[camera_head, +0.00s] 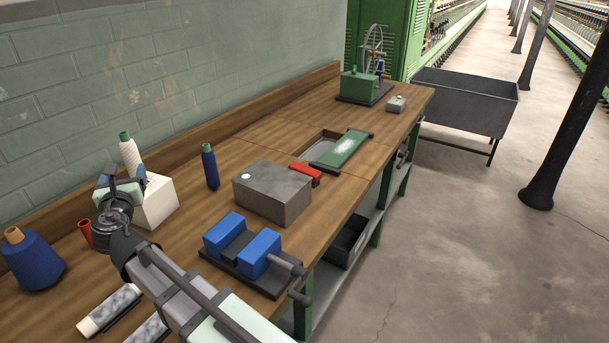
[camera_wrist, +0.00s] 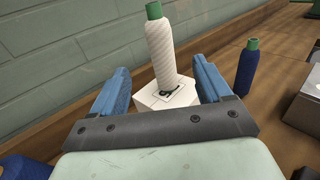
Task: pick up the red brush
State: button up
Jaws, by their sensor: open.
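The red brush (camera_head: 307,173) lies on the bench beside the far end of the grey metal box (camera_head: 272,193), which hides part of it. It is not visible in the wrist view. My gripper (camera_head: 122,180) is at the left of the bench, well away from the brush. Its two blue fingers are spread apart in the wrist view (camera_wrist: 160,85), with nothing gripped. A white yarn cone with a green tip (camera_wrist: 160,50) shows in the gap between them, beyond the fingers.
A white box (camera_head: 158,203), a blue spool (camera_head: 210,167) and a large blue cone (camera_head: 32,262) stand near my gripper. A blue-jawed vise (camera_head: 240,247) sits at the front edge. A green plate (camera_head: 343,149) lies beyond the brush. Bare wood lies left of the metal box.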

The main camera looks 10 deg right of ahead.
notch_tip(320, 180, up, 5)
jog(key=w+d+r+n+t+y, duration=0.1)
jog(key=w+d+r+t+y, duration=0.2)
jog(key=w+d, duration=0.9)
jog(key=d+n+g+y, duration=0.5)
jog(key=d+y, duration=0.1)
jog(key=d, duration=3)
jog(key=s+d+f+g, duration=0.25)
jog(key=s+d, duration=0.35)
jog(key=d, duration=0.5)
send_near(307, 169)
jog(key=s+d, duration=0.2)
jog(key=s, duration=0.1)
jog(key=shift+d+r+n+t+y, duration=0.25)
jog(key=shift+d+n+y, duration=0.05)
jog(key=shift+w+f, duration=0.15)
jog(key=shift+f, duration=0.4)
jog(key=x, duration=1.3)
jog(key=shift+w+a, duration=0.2)
jog(key=shift+a, duration=0.05)
